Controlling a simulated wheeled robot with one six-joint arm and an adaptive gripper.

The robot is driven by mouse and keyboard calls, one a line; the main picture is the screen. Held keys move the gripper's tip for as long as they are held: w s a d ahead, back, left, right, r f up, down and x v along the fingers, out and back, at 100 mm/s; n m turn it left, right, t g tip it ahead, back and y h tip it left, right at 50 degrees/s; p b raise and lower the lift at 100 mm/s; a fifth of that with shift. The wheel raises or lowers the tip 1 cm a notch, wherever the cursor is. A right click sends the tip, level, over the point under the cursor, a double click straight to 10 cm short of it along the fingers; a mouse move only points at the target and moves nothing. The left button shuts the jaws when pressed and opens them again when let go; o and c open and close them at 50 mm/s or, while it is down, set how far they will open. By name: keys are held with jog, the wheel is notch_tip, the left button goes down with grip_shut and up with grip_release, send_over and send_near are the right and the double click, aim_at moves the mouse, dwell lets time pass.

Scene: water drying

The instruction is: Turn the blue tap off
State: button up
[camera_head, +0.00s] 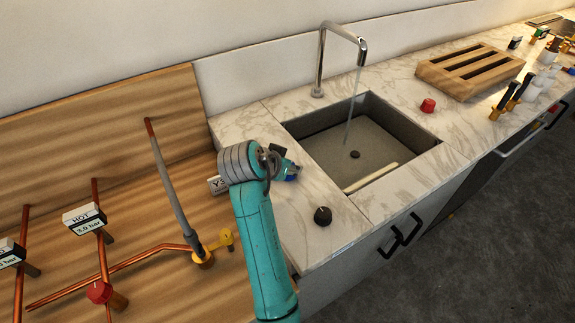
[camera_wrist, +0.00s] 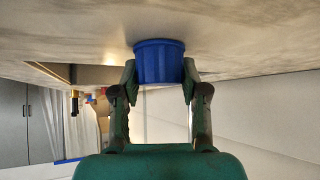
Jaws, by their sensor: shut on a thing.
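The blue tap (camera_wrist: 160,60) is a round ribbed knob on the marble counter, near the upper middle of the wrist view. My gripper (camera_wrist: 160,78) is shut on it, with one finger against each side. In the head view, my gripper (camera_head: 287,168) is at the counter left of the sink, and only a small blue part of the tap (camera_head: 292,174) shows beside it. The chrome faucet (camera_head: 320,62) arches over the sink (camera_head: 440,146), and a thin stream of water (camera_head: 349,122) falls from it into the basin.
A red knob (camera_head: 428,105) and a wooden rack (camera_head: 470,72) are to the right. Copper pipes with a red valve (camera_head: 100,292) and a yellow valve (camera_head: 228,237) are on the wooden surface at left.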

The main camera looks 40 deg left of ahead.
jog(key=n+g+y, duration=0.1)
jog(key=n+y, duration=0.1)
jog(key=n, duration=0.1)
jog(key=n+g+y, duration=0.1)
jog(key=n+y, duration=0.2)
jog(key=n, duration=0.1)
jog(key=shift+w+d, duration=0.1)
jog(key=n+g+y, duration=0.2)
jog(key=n+g, duration=0.1)
jog(key=n, duration=0.1)
jog(key=shift+n, duration=0.3)
jog(key=shift+n+g+y, duration=0.4)
jog(key=shift+n+g, duration=0.8)
jog(key=shift+n, duration=0.4)
jog(key=o, duration=1.2)
jog(key=shift+c, duration=0.2)
